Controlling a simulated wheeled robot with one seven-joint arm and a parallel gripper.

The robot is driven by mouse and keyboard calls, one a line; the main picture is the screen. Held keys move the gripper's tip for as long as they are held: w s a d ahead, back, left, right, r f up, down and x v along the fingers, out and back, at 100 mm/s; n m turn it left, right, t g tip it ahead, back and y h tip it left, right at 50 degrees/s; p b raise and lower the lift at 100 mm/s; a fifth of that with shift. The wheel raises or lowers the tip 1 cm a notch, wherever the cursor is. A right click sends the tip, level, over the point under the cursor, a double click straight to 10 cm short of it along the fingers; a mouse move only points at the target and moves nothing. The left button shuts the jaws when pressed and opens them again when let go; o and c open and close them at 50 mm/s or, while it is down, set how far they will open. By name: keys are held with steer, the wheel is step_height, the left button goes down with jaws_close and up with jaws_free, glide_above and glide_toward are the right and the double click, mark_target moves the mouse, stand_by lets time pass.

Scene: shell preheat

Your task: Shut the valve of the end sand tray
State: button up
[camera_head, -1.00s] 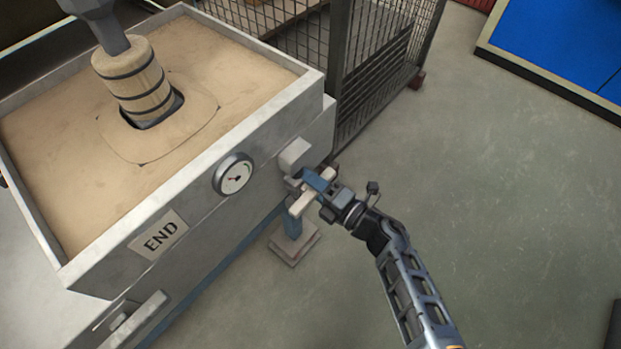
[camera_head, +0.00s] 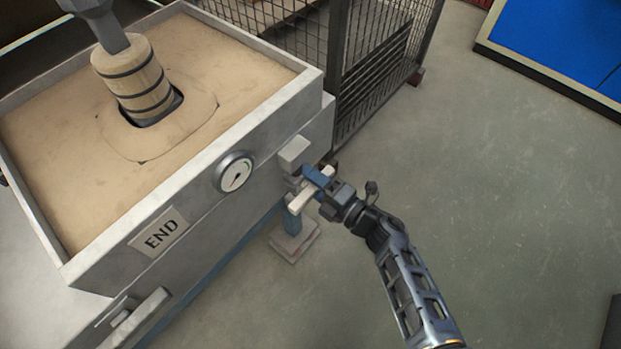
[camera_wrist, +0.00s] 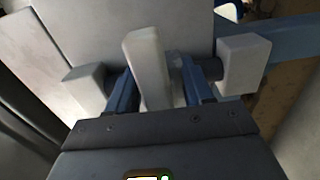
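The end sand tray (camera_head: 97,244) is the sand-filled box with the END label at left in the head view. Its valve has a pale bar handle (camera_head: 303,198) at the tray's right corner, below a pale block (camera_head: 294,152). My gripper (camera_head: 316,177) is at this handle. In the wrist view, the pale handle (camera_wrist: 147,60) stands between my two blue fingers (camera_wrist: 158,85). The left finger is against or very near it, and a narrow gap shows at the right finger. The gripper looks open around the handle. The handle's far side is hidden.
A round gauge (camera_head: 235,173) is on the tray's front wall, its needle pointing down-left. A ringed wooden piece (camera_head: 134,80) stands in the sand (camera_head: 60,130). A mesh cage (camera_head: 385,50) is behind. The floor (camera_head: 500,200) at right is clear.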

steer(key=p+v, duration=0.1)
steer(key=v, duration=0.6)
steer(key=shift+s+d, duration=0.25)
steer(key=shift+d, duration=0.05)
stand_by(0.3)
steer(key=s+d+r+m+t+h, duration=0.2)
steer(key=s+d+r+m+h, duration=0.25)
steer(key=s+m, duration=0.35)
steer(key=s+d+r+m+t+h, duration=0.2)
steer(key=s+d+r+m+h, duration=0.35)
steer(key=s, duration=0.55)
steer(key=s+d+r+m+t+h, duration=0.2)
steer(key=s+d+r+m, duration=0.25)
steer(key=s+m, duration=0.4)
steer(key=s+d+r+m+g+h+p, duration=0.1)
steer(key=s+r+m+p, duration=0.2)
steer(key=r+p, duration=0.4)
steer(key=s+d+r+m+g+h+p, duration=0.1)
steer(key=s+r+m+p, duration=0.2)
steer(key=r, duration=1.3)
steer(key=s+p, duration=0.1)
steer(key=p, duration=0.2)
steer(key=shift+r+p, duration=0.2)
steer(key=shift+p, duration=0.15)
steer(key=shift+d, duration=0.15)
